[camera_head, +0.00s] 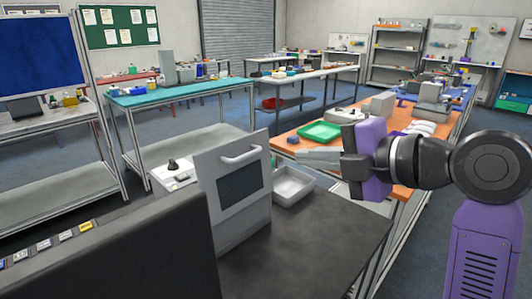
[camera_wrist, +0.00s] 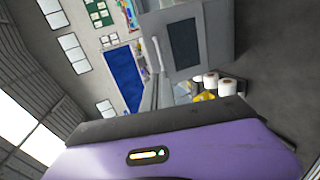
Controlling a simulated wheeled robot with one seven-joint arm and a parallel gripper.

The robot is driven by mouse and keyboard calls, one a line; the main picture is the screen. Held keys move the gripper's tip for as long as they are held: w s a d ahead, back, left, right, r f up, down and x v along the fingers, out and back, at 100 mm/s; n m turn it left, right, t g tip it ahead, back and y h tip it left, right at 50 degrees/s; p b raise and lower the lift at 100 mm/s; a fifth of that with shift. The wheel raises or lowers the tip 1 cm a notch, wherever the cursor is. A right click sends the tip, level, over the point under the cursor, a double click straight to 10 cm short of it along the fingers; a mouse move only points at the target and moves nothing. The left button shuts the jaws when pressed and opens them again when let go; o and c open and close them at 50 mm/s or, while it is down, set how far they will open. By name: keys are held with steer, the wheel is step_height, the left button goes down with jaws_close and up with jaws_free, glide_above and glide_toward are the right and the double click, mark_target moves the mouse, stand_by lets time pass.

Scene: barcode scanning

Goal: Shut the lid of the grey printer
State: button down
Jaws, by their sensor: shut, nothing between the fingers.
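The grey printer (camera_head: 243,232) stands on the dark table in the middle of the head view. Its lid (camera_head: 212,168), a light grey panel with a dark window and a pale bar handle (camera_head: 241,155), stands upright, facing the camera. The wrist view shows a grey panel (camera_wrist: 214,30) with a dark window, apparently the same lid. My gripper (camera_head: 300,156) is shut and empty, pointing left, to the right of the lid and apart from it in the picture. The printer's inside is hidden in the head view.
A white tray (camera_head: 291,187) sits right of the printer, and a white device with a black knob (camera_head: 172,172) behind it. A dark screen (camera_head: 110,250) blocks the front left. White rolls (camera_wrist: 212,82) show in the wrist view. The dark table (camera_head: 320,235) is clear at right.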

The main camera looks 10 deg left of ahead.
mark_target(249, 155)
steer(key=p+x, duration=0.2)
steer(key=x, duration=1.2)
steer(key=shift+f+p, duration=0.1)
steer(key=shift+p, duration=0.25)
